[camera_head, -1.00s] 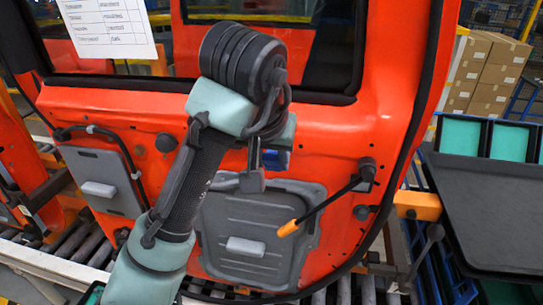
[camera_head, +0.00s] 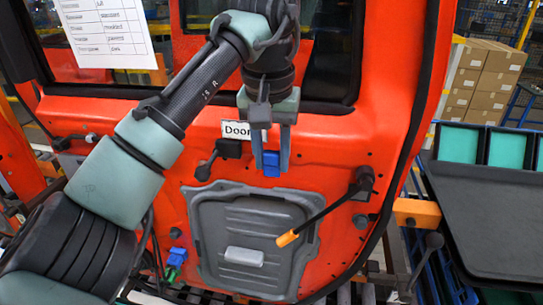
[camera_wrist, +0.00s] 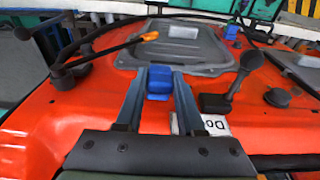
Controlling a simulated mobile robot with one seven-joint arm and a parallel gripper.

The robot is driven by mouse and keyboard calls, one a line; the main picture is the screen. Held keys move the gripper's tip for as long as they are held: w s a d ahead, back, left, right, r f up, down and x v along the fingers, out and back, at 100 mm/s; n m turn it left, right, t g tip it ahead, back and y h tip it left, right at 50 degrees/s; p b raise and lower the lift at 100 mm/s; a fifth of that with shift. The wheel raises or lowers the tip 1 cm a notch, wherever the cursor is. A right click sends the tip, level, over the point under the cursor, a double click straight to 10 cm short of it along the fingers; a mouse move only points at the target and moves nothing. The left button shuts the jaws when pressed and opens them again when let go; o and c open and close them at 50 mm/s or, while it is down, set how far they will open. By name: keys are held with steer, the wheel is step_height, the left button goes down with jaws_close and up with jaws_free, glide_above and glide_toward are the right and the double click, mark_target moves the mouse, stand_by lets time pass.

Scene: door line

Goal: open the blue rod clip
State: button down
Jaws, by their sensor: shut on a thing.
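The blue rod clip (camera_head: 271,163) is a small blue block on the orange-red door panel, just above the grey ribbed cover. My gripper (camera_head: 272,158) points down at the door with one finger on each side of the clip and is shut on it. In the wrist view the blue clip (camera_wrist: 159,83) sits between the two fingers of my gripper (camera_wrist: 160,76). The fingers hide its sides, and I cannot tell whether its catch is open.
A black rod with an orange tip (camera_head: 287,239) slants from a pivot at right. A black handle (camera_head: 222,152) and a "Door" label lie left of the clip. Another blue and green part (camera_head: 176,258) is lower left. A dark tray table (camera_head: 490,205) stands right.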

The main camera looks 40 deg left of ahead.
steer(key=c, duration=0.5)
jaws_free()
steer(key=shift+r, duration=0.1)
steer(key=r, duration=0.4)
steer(key=s+r, duration=0.1)
steer(key=r, duration=0.3)
steer(key=d+r, duration=0.1)
steer(key=r, duration=0.3)
steer(key=shift+s+r, duration=0.3)
